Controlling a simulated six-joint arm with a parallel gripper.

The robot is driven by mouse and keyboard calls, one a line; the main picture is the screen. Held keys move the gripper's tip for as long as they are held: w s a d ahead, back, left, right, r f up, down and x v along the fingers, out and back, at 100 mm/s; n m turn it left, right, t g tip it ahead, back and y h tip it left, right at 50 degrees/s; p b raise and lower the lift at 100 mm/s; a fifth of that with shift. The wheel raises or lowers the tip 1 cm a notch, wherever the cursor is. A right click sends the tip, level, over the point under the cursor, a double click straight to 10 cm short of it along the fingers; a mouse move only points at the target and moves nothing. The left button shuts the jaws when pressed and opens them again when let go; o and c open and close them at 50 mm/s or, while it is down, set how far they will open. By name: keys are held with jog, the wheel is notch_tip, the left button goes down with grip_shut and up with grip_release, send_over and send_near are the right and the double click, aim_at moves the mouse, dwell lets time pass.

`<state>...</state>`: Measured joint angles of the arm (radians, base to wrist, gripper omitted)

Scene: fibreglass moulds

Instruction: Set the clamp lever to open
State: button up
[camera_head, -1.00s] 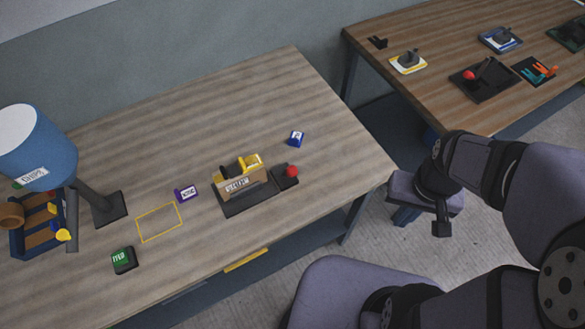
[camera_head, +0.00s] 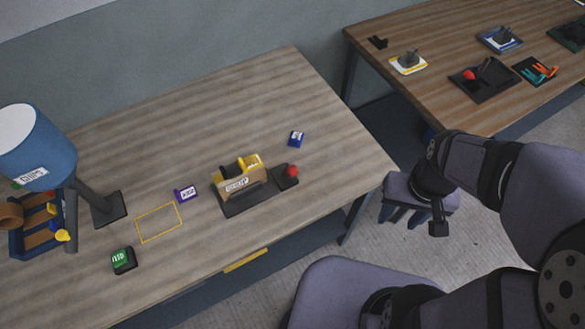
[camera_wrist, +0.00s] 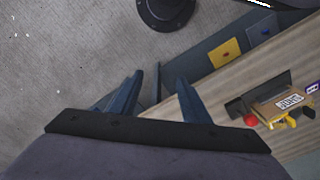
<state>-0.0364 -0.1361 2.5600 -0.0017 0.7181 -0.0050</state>
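A dark fixture (camera_head: 247,199) on the near table holds a tan, labelled block with yellow and black parts (camera_head: 239,182). A lever with a red knob (camera_head: 292,170) lies at the fixture's right end. The knob also shows in the wrist view (camera_wrist: 251,120). I cannot read the lever's setting. My gripper (camera_head: 405,216) hangs beyond the table's right edge, apart from the fixture and lever. In the wrist view its two blue fingers (camera_wrist: 158,92) are spread with nothing between them.
A blue lamp (camera_head: 38,150) stands left. A second table (camera_head: 430,40) carries several fixtures, one with a red knob (camera_head: 470,75).

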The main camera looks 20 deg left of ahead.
jog(key=s+a+f+n+g+b, duration=0.1)
jog(key=s+a+f+n+b, duration=0.15)
jog(key=a+f, duration=0.25)
notch_tip(320, 180, up, 4)
jog(key=n+t+b, duration=0.2)
jog(key=n+b, duration=0.1)
jog(key=n, duration=0.3)
send_over(291, 168)
jog(key=w, duration=0.1)
jog(key=shift+a+f+y, duration=0.1)
jog(key=shift+a+y, duration=0.2)
jog(key=shift+s+d+r+g, duration=0.25)
jog(key=shift+r+g, duration=0.15)
jog(key=shift+r, duration=0.15)
jog(key=shift+s+d+f, duration=0.15)
jog(key=shift+s, duration=0.05)
jog(key=shift+f+p, duration=1.1)
jog(key=shift+f, duration=2.45)
grip_shut()
